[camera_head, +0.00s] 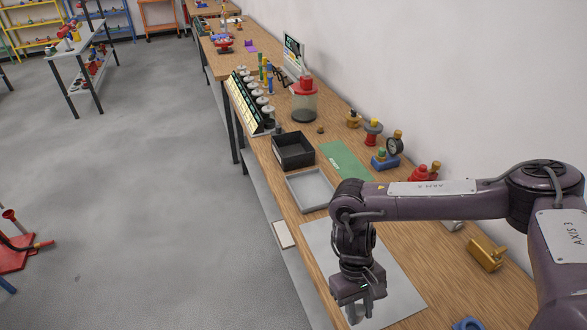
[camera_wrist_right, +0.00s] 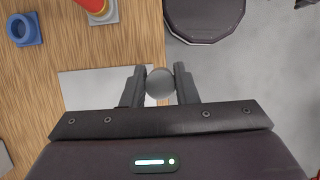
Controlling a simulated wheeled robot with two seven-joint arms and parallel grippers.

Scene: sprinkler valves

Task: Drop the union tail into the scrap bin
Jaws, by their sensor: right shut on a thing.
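My right gripper (camera_head: 360,308) is over the near part of the bench, above a pale grey mat (camera_head: 398,290). In the right wrist view its fingers (camera_wrist_right: 160,86) are shut on a round grey piece (camera_wrist_right: 160,82), which I take to be the union tail. Only its rounded end shows there, and in the head view the gripper mostly hides it. A black open-topped box (camera_head: 293,149), likely the scrap bin, stands farther along the bench, beyond a shallow grey tray (camera_head: 311,190). The gripper is well apart from the box. My left gripper is not in view.
A green mat (camera_head: 345,160) lies right of the box. Valve fittings, including a brass piece (camera_head: 486,253), line the wall side. The bench's left edge drops to the floor.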

